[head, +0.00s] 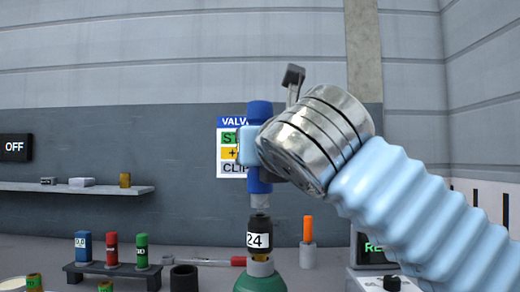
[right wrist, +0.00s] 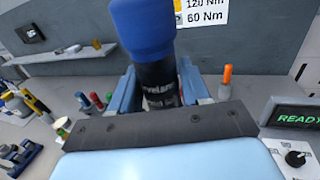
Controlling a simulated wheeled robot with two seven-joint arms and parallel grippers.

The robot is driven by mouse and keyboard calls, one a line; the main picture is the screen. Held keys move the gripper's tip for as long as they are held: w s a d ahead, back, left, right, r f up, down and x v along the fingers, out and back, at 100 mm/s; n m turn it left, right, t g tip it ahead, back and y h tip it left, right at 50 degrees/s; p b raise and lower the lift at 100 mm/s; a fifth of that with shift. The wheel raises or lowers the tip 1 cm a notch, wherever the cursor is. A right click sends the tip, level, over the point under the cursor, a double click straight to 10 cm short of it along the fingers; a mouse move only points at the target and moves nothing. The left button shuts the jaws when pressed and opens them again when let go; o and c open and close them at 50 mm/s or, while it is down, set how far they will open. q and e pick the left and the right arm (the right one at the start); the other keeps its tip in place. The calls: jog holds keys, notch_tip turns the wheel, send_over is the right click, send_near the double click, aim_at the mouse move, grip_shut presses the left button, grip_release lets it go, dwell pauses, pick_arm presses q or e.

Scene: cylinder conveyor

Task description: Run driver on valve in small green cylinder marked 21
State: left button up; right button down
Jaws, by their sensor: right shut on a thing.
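The driver's silver shank points down to a black socket (head: 258,236) marked 24. That socket stands over a brass-coloured valve (head: 261,267) on a green cylinder (head: 262,282), cut off at the bottom edge. I cannot tell how deep the socket sits. No 21 mark shows. My left gripper is out of view.
A dark rack (head: 112,273) holds blue, red and green sockets at left. A red-handled tool (head: 215,262) lies behind the cylinder. An orange rod stands in a grey holder (head: 307,256) to its right. A console with a READY screen (head: 374,247) stands at right, near my arm.

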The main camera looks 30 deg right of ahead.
jog(key=shift+f+b, duration=0.6)
jog(key=shift+r, duration=0.15)
dwell(0.3)
jog(key=shift+f, duration=0.35)
dwell(0.7)
jog(key=shift+f+p, duration=0.3)
jog(key=shift+f, duration=0.15)
dwell(2.5)
jog(key=shift+r, duration=0.1)
dwell(0.8)
notch_tip(320, 180, up, 2)
jog(key=shift+r+p, duration=0.1)
jog(key=shift+p, duration=1.1)
jog(key=shift+r, duration=1.9)
